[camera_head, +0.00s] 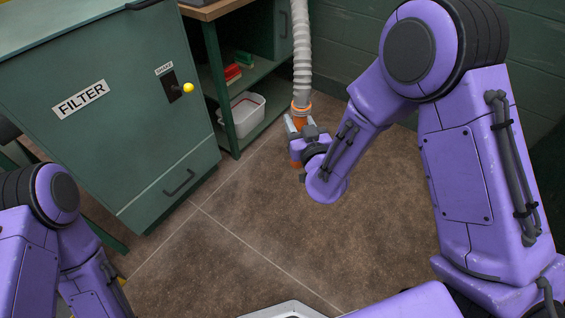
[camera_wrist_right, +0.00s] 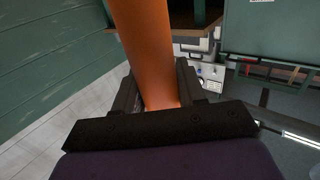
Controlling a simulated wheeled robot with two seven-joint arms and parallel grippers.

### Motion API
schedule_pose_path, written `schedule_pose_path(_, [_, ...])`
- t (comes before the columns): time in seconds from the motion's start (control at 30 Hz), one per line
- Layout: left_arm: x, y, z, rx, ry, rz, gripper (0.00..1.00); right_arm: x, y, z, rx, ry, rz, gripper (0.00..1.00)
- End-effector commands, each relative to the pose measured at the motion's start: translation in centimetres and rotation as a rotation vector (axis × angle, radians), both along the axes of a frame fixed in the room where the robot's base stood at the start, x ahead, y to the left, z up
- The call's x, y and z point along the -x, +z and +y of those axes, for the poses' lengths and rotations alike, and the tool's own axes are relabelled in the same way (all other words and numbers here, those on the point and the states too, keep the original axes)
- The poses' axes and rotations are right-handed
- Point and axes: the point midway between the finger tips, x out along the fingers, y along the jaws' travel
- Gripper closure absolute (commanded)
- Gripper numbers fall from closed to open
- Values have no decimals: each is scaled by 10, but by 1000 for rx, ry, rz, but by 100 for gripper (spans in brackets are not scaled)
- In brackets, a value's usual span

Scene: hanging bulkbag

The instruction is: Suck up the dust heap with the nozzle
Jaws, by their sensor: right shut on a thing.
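An orange nozzle (camera_head: 295,149) hangs on the lower end of a pale ribbed hose (camera_head: 302,55), which comes down from above. My right gripper (camera_head: 294,126) is shut around the nozzle, just below the hose's orange collar. In the right wrist view the orange nozzle (camera_wrist_right: 148,60) runs between the two dark fingers of my right gripper (camera_wrist_right: 160,95). No clear dust heap stands out on the brown tiled floor; the gripper and arm hide part of it. My left arm shows at the lower left, but its gripper is out of view.
A green filter cabinet (camera_head: 130,150) with a yellow-knobbed shake lever (camera_head: 188,87) stands at the left. Beside it a workbench shelf (camera_head: 262,72) holds red items and a white bin (camera_head: 245,108). The brown floor (camera_head: 240,245) in front is open.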

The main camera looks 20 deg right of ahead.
Motion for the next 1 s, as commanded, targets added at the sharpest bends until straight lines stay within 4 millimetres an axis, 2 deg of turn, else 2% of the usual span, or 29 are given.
schedule_pose_path(0.03, [0, 12, 0, 0, 0, 0, 32, 0, 13, 0, 1, 0, -1, 94])
schedule_pose_path(0.6, [0, 70, 0, 0, 0, 0, 32, 0, 79, 0, 1, 0, 0, 94])
schedule_pose_path(1.0, [0, 68, 0, 0, 0, 0, 32, 0, 77, 0, 1, 0, 0, 94])
